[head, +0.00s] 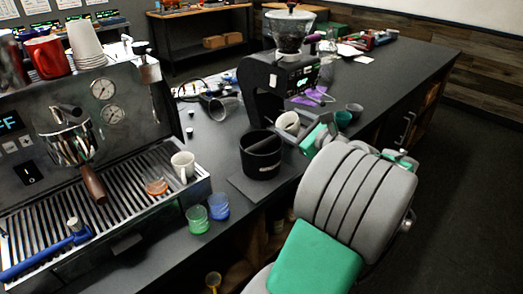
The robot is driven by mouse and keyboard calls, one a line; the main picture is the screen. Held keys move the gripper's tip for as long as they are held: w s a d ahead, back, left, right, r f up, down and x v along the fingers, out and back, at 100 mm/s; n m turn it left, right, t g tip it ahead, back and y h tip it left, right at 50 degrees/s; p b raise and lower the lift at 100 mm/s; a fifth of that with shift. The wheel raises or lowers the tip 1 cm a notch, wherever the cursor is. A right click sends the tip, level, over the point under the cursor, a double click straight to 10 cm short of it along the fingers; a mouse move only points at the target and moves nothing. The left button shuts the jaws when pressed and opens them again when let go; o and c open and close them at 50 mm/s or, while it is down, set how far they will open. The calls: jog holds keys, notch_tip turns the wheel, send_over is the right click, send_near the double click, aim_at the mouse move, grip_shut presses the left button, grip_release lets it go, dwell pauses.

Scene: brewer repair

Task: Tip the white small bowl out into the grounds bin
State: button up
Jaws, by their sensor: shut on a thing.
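The white small bowl (288,120) is just behind and to the right of the grounds bin, near its rim height. It looks tilted, but its contents cannot be made out. The grounds bin (262,166) is a black open cylinder with a bar across its top, standing on a dark mat. My gripper (294,131) reaches in from the right and is shut on the bowl. My arm hides part of the fingers and the counter behind.
A grinder (277,75) stands behind the bin. An espresso machine (90,120) fills the left, with a white mug (183,165) on its tray. Green (197,219) and blue (218,206) glasses stand near the front edge. A teal cup (343,119) and a grey cup (355,110) stand behind my arm.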

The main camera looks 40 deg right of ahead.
aim_at(279, 120)
jog(key=shift+w+a+r+n+b, duration=0.3)
jog(key=shift+a+r+n+b, duration=0.35)
jog(key=shift+r+b, duration=0.25)
jog(key=shift+a+f+b, duration=0.1)
jog(key=shift+b, duration=0.25)
jog(key=shift+w+a+f+n+g+h+b, duration=0.2)
jog(key=shift+a+f+n+g+h+b, duration=0.35)
jog(key=shift+b, duration=1.65)
jog(key=shift+w+a+r+n+g+h+b, duration=0.15)
jog(key=shift+n+b, duration=0.4)
jog(key=shift+b, duration=0.75)
jog(key=shift+s+r+n+g+b, duration=0.1)
jog(key=shift+r+n+b, duration=0.3)
jog(key=shift+b, duration=0.85)
jog(key=shift+w+a+r+n+g+h+b, duration=0.1)
jog(key=shift+n+b, duration=0.55)
jog(key=shift+b, duration=0.65)
jog(key=shift+w+a+r+n+h+b, duration=0.25)
jog(key=shift+n+b, duration=0.35)
jog(key=shift+b, duration=0.8)
jog(key=shift+w+a+n+h+b, duration=0.25)
jog(key=shift+a+n+b, duration=0.4)
jog(key=shift+a, duration=0.3)
jog(key=shift+w+a+f+n+g+h+b, duration=0.1)
jog(key=shift+a+f+n+g+h+b, duration=0.2)
jog(key=shift+b, duration=0.35)
jog(key=shift+d+f+n+g+b, duration=0.1)
jog(key=shift+f+n+b, duration=0.2)
jog(key=shift+b, duration=0.35)
